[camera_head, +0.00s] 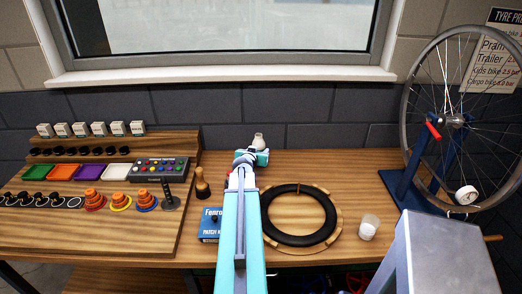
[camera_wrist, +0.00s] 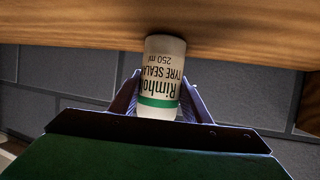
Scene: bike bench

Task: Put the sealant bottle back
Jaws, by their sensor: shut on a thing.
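The sealant bottle (camera_wrist: 160,75) is white with a green band and reads "Rimho… TYRE SEALA… 250 ml". It appears upside down in the wrist view, with its end overlapping the wooden bench in the picture. My gripper (camera_wrist: 160,108) is shut on it, one finger on each side. In the head view my gripper (camera_head: 252,157) is at the back of the bench near the dark wall, and the pale top of the bottle (camera_head: 259,141) shows just beyond it. Whether the bottle touches the bench is hard to tell.
A black tyre (camera_head: 300,240) on a wooden ring and a blue patch kit box (camera_head: 209,226) flank my arm. A brown wooden-looking item (camera_head: 202,184) stands left. A white cup (camera_head: 369,228) and a wheel stand (camera_head: 402,187) are right. A stepped rack (camera_head: 150,235) fills the left.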

